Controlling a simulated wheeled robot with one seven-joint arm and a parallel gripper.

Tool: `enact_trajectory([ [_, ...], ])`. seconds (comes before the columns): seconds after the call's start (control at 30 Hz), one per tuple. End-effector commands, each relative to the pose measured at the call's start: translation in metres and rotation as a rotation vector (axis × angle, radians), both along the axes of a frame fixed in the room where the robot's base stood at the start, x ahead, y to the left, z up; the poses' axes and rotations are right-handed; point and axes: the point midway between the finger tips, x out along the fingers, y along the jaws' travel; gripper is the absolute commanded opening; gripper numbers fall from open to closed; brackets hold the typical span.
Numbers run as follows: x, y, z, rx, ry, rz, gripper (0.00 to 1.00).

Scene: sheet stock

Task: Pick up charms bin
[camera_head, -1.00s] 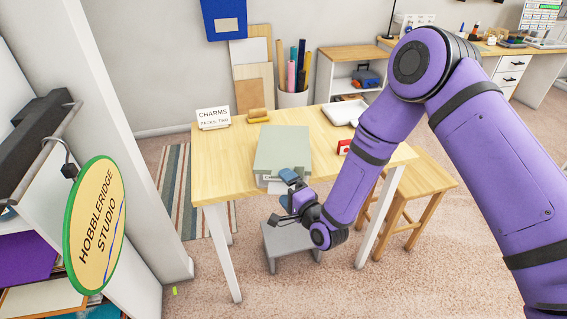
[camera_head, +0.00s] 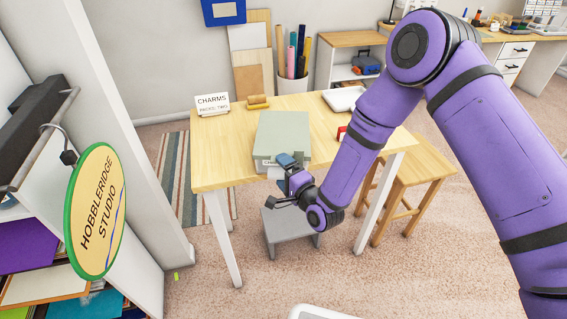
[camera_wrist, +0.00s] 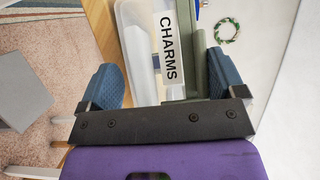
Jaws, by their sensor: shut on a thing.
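The charms bin (camera_wrist: 148,45) is a pale, see-through box with a white CHARMS label. It sits at the front edge of the wooden table (camera_head: 222,172), below a flat grey-green piece (camera_head: 283,135); I cannot tell whether that is its lid or a separate thing. In the head view only its pale front shows under that piece. My gripper (camera_wrist: 162,82) is shut on the bin at its front end, one blue finger on the table-edge side and the other against the green piece. My gripper also shows at the table edge in the head view (camera_head: 284,180).
A grey step stool (camera_head: 288,226) and wooden stool (camera_head: 415,170) stand by the table.

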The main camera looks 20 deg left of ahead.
Motion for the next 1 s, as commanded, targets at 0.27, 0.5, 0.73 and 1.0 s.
enact_trajectory([
  [0.27, 0.001, 0.000, 0.017, 0.003, -0.003, -0.001, 0.57],
  [0.5, 0.000, 0.000, 0.037, 0.001, -0.002, 0.000, 0.57],
  [0.73, -0.023, -0.015, 0.037, 0.000, 0.000, 0.000, 0.57],
  [1.0, -0.071, -0.043, 0.042, -0.001, 0.003, 0.001, 0.57],
])
